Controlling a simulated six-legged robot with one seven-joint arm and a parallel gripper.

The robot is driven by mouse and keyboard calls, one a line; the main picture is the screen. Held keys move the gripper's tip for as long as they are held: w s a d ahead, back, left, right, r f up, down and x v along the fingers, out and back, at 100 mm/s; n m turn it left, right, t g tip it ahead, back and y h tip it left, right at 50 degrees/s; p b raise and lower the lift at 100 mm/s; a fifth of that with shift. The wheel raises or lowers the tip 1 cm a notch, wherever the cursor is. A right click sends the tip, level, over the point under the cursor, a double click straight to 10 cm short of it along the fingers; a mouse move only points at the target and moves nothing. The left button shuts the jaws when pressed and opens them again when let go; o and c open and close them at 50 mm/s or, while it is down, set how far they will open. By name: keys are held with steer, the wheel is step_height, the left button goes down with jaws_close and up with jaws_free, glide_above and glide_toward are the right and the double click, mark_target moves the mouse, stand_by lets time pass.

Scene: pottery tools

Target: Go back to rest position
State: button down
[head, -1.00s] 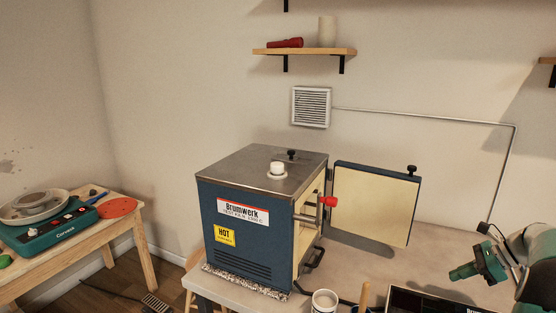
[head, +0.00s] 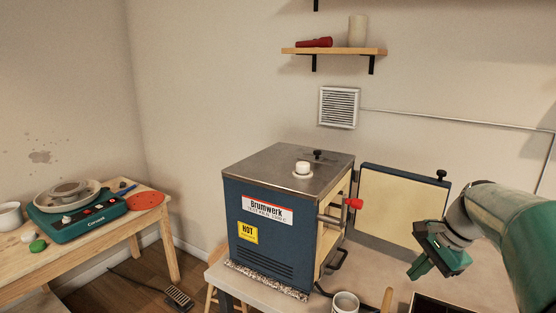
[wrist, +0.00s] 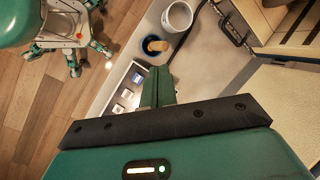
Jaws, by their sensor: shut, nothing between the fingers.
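My gripper (head: 430,268) is at the right of the head view, in front of the kiln's open door. Its green fingers are closed together and empty, and they also show in the wrist view (wrist: 157,86). They point down over the table edge area, apart from any object. My arm enters from the right edge. The blue kiln (head: 270,225) stands on the table left of my gripper. Its cream-lined door (head: 400,208) is swung open to the right.
A white cup (wrist: 178,16), a blue-rimmed pot (wrist: 155,46) and a dark tray (wrist: 109,101) with small items lie near my gripper. A wooden stool-table (head: 90,240) with a green pottery wheel (head: 75,222) stands left. A wall shelf (head: 335,51) hangs above.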

steer(key=s+a+f+n+t+h, duration=0.1)
steer(key=s+a+n+t+h, duration=0.1)
steer(key=s+a+n, duration=1.2)
steer(key=s+a+h, duration=0.1)
steer(key=s+a, duration=0.2)
steer(key=shift+s+a+n+t+h, duration=0.2)
steer(key=shift+a+n+t+h, duration=0.05)
steer(key=shift+n+t+h, duration=0.15)
